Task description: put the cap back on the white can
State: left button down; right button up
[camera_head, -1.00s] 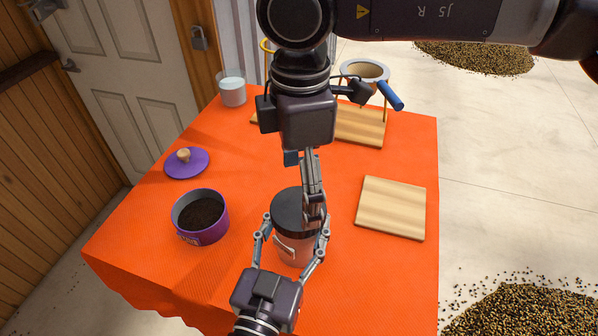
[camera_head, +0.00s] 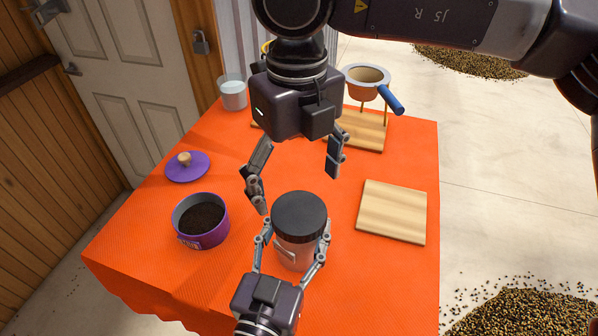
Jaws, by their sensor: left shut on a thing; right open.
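The white can (camera_head: 293,253) stands upright on the orange table, with a latch on its front. Its dark cap (camera_head: 299,213) sits on top and looks level; whether it is fully seated I cannot tell. My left gripper (camera_head: 292,246) is shut around the can's body from the near side, one finger on each side. My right gripper (camera_head: 297,186) is open and empty, just above and behind the cap, its fingers spread wide and apart from it.
A purple tin (camera_head: 212,236) of dark grounds and its purple lid (camera_head: 187,167) are on the left. A wooden board (camera_head: 391,211) lies on the right. A glass (camera_head: 233,94) and a pour-over stand (camera_head: 362,130) with a blue-handled dripper (camera_head: 367,77) stand behind.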

aim_at(299, 211)
jog(key=n, duration=0.5)
jog(key=shift+r+n, duration=0.25)
jog(key=shift+n, duration=0.15)
jog(key=n, duration=0.3)
jog(key=shift+r, duration=0.15)
jog(key=n, duration=0.4)
jog(key=shift+w+r, duration=0.1)
jog(key=n, duration=0.4)
jog(key=shift+d+r, duration=0.1)
jog(key=shift+r, duration=0.1)
jog(key=shift+f, duration=4.05)
